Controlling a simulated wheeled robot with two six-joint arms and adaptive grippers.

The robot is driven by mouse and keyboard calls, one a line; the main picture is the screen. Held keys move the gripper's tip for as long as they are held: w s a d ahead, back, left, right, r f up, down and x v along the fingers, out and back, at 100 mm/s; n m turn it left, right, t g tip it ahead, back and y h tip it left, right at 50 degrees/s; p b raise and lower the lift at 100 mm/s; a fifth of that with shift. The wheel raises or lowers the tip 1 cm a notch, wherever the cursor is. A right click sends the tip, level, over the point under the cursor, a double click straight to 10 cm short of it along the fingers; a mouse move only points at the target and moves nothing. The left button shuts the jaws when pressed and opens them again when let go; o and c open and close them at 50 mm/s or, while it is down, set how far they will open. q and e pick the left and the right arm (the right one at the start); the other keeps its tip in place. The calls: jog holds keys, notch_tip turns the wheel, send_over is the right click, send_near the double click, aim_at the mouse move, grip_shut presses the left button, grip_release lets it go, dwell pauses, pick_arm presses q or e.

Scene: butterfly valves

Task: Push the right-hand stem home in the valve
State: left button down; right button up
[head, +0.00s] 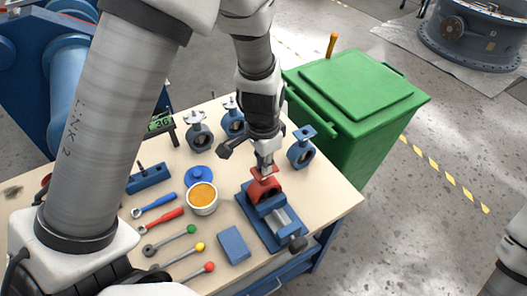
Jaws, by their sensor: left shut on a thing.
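A red valve body (263,190) sits in a blue vise (252,222) near the table's right front. My left gripper (264,171) points down directly over the top of the red valve. Its jaws are shut on a thin piece at the valve's neck, which appears to be the stem. The stem is almost wholly hidden by the fingers, and I cannot tell how deep it sits. My right gripper is out of view.
Several grey-blue valves (301,151) stand behind the vise. A cup of orange material (202,198), wrenches (158,218), ball-ended levers (175,238) and a blue block (233,245) lie to the left. A green bin (352,95) stands beyond the table (333,202).

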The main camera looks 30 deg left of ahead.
pick_arm(q)
jog(key=shift+s+f+b, duration=0.3)
jog(key=shift+s+f, duration=0.5)
jog(key=shift+f, duration=0.2)
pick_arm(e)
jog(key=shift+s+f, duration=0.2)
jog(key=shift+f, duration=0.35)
pick_arm(q)
jog(key=c, duration=1.1)
grip_release()
jog(key=shift+d, duration=0.15)
jog(key=shift+w+f+g, duration=0.15)
jog(key=shift+w+f, duration=0.05)
jog(key=shift+w, duration=0.25)
jog(key=shift+w+f+g, duration=0.15)
jog(key=shift+w+f, duration=0.05)
jog(key=shift+w, duration=0.25)
jog(key=shift+w+a, duration=0.2)
jog(key=shift+s+r, duration=0.4)
jog(key=shift+r, duration=0.05)
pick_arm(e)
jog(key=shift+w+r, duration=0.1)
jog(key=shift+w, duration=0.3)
pick_arm(q)
jog(key=shift+w, duration=0.2)
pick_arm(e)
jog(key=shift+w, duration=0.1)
